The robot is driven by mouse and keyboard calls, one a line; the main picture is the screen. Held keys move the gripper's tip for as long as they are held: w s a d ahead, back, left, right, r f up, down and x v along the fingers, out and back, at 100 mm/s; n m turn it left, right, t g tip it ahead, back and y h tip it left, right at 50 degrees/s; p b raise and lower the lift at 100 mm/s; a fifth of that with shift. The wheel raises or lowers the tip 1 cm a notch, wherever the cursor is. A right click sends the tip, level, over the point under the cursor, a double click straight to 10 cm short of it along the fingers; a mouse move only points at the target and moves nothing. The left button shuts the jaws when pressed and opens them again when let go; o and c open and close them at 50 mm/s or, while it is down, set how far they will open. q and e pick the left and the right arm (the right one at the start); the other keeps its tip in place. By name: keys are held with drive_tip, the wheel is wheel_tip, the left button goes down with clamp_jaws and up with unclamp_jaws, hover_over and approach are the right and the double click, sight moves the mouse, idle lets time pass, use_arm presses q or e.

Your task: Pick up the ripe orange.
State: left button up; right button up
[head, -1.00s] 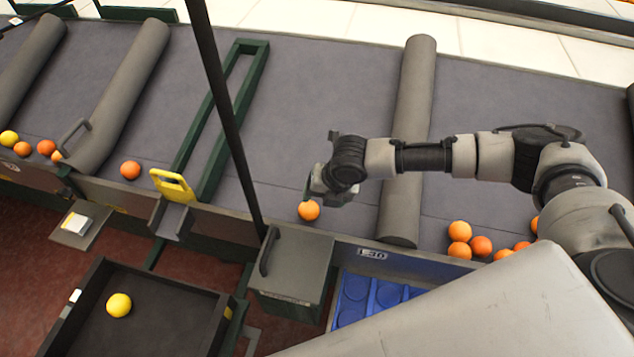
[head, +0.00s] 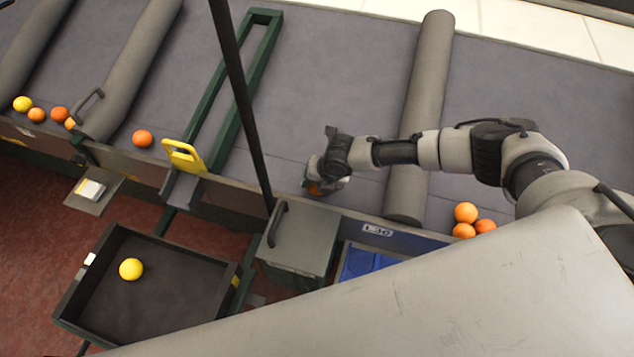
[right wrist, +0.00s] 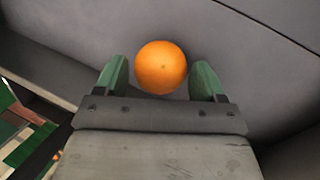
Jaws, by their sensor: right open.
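An orange-coloured fruit (right wrist: 161,67) lies on the grey sorting surface, between the green fingertips of my right gripper (right wrist: 160,80) in the right wrist view. The fingers are open, with a gap to the fruit on each side. In the head view my right gripper (head: 325,178) is low over the surface and covers most of this same orange (head: 314,188). My left gripper is not in view.
More oranges (head: 465,213) lie right of a grey roller (head: 405,190). A lone orange (head: 142,138) lies left, near a yellow handle (head: 184,156). A black tray (head: 190,283) holds a yellow fruit (head: 131,269). A dark pole (head: 240,100) stands left of my gripper.

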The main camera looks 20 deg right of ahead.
drive_tip(key=shift+w+f, duration=0.1)
drive_tip(key=shift+f, duration=0.25)
drive_tip(key=shift+c, duration=0.2)
drive_tip(key=c, duration=0.7)
